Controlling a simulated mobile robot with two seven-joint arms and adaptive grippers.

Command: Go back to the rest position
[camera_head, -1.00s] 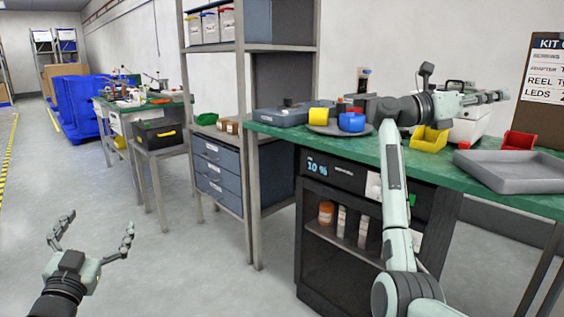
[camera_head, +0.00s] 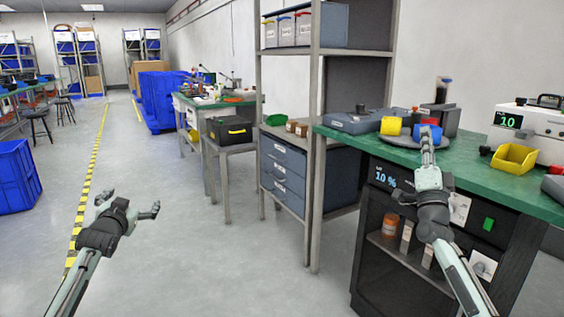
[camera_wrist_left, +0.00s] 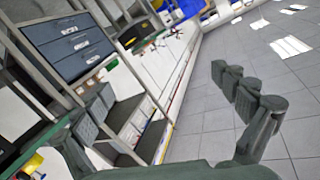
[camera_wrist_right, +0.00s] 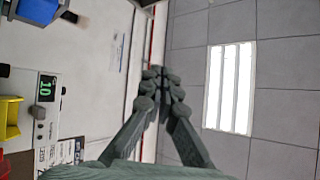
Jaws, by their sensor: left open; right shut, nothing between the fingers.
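My left gripper (camera_head: 132,200) is open and empty. It is over the floor at the left of the head view, well away from the benches. Its spread fingers also show in the left wrist view (camera_wrist_left: 160,82). My right gripper (camera_head: 427,143) is shut and empty. In the head view it overlaps the front of the green bench (camera_head: 490,178) and the blue spool (camera_head: 428,132); I cannot tell the exact gap. The right wrist view shows its fingertips (camera_wrist_right: 162,75) together, with nothing between them.
A yellow spool (camera_head: 391,126) and the blue one sit on a round grey plate (camera_head: 400,141). A yellow bin (camera_head: 514,158) stands to their right. A grey shelf rack (camera_head: 318,130) stands left of the bench. Open floor (camera_head: 200,265) lies at centre left.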

